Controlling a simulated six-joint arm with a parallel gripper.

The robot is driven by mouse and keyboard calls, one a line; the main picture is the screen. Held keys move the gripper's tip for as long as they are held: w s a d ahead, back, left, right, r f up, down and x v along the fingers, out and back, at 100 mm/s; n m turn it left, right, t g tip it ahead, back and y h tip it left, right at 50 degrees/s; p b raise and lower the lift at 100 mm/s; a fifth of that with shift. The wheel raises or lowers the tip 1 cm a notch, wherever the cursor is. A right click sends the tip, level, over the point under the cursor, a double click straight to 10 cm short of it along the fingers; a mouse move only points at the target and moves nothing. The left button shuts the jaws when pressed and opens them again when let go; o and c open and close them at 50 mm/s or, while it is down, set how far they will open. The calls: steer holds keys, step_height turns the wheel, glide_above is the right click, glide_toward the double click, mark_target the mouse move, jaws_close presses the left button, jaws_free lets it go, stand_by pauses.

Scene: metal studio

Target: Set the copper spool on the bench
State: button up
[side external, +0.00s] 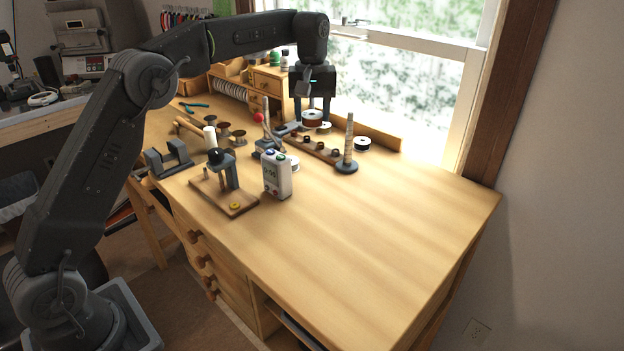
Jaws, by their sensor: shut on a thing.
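My gripper (312,118) points down at the back of the bench, near the window. It is shut on a copper spool (313,116), a small reddish-brown spool with a pale flange, which sits between the two fingers. Whether the spool touches the bench or hangs just above it cannot be told from this view. The wooden bench (370,240) fills the middle of the view; its top is light and smooth.
A ring mandrel on a dark base (347,166) and a black-and-white spool (362,144) stand right of my gripper. The bench's right and front are clear.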

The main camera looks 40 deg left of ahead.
mark_target(312, 179)
step_height(312, 179, down, 14)
steer(key=shift+f, duration=0.25)
stand_by(0.4)
steer(key=shift+f, duration=0.15)
steer(key=o, duration=0.9)
